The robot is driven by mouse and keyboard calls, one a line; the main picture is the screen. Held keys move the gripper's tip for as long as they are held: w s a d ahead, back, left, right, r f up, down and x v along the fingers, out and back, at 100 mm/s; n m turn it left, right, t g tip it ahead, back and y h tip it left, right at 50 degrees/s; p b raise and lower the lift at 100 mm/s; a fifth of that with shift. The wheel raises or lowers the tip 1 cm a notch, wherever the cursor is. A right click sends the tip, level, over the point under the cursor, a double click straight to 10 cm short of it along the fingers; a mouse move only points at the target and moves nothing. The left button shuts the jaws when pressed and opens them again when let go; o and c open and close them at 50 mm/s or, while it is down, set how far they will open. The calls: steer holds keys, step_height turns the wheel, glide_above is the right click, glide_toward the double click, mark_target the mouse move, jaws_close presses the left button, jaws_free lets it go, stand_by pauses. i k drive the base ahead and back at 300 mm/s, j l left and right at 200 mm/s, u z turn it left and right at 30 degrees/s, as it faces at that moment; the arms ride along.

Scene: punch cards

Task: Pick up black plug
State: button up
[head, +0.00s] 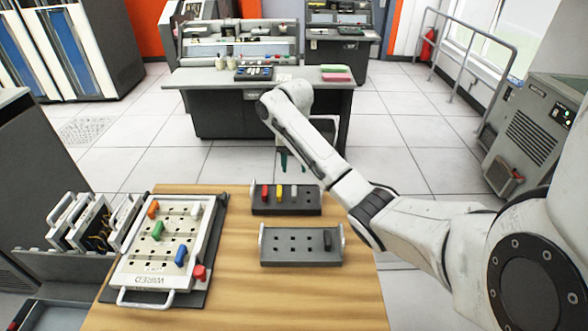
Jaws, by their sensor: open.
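The black plug (327,239) stands upright at the right end of the front dark grey holder (275,257) on the wooden table. The other holes of that holder look empty. My gripper (291,161) hangs from my arm beyond the table's far edge, above and behind the rear holder (287,206). Its dark fingers point down and look open and empty, apart from the plug.
A white plugboard (145,273) with several coloured plugs lies at the left of the wooden table (230,290). A rack with handled panels (70,225) stands left of it. The table front is bare. A dark desk (225,120) with machines stands behind. My arm spans the right side.

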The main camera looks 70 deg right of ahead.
mark_target(326, 236)
steer(key=k+j, duration=0.8)
steer(key=k, duration=0.05)
